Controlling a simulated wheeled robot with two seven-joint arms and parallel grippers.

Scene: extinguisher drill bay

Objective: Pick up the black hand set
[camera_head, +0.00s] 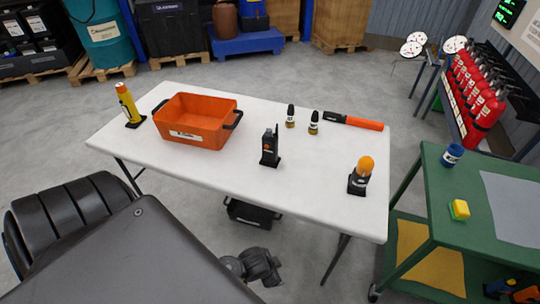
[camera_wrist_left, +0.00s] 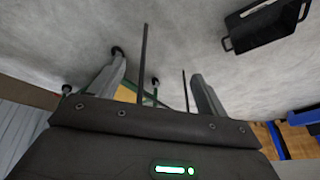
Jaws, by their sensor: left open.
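The black hand set (camera_head: 270,148), a radio with a short aerial and a small orange mark, stands upright in a black base near the middle of the white table (camera_head: 215,172). Nothing touches it from my side. My left gripper (camera_wrist_left: 158,70) shows in the left wrist view with its fingers apart and nothing between them. It is over bare floor, away from the hand set, which is not in that view. In the head view the left gripper's jaws cannot be made out. My right gripper is not in view.
An orange bin (camera_head: 197,121) and yellow torch (camera_head: 128,105) stand left of the hand set. A black crate (camera_head: 252,213) is below the table. A green cart (camera_head: 440,185) stands right.

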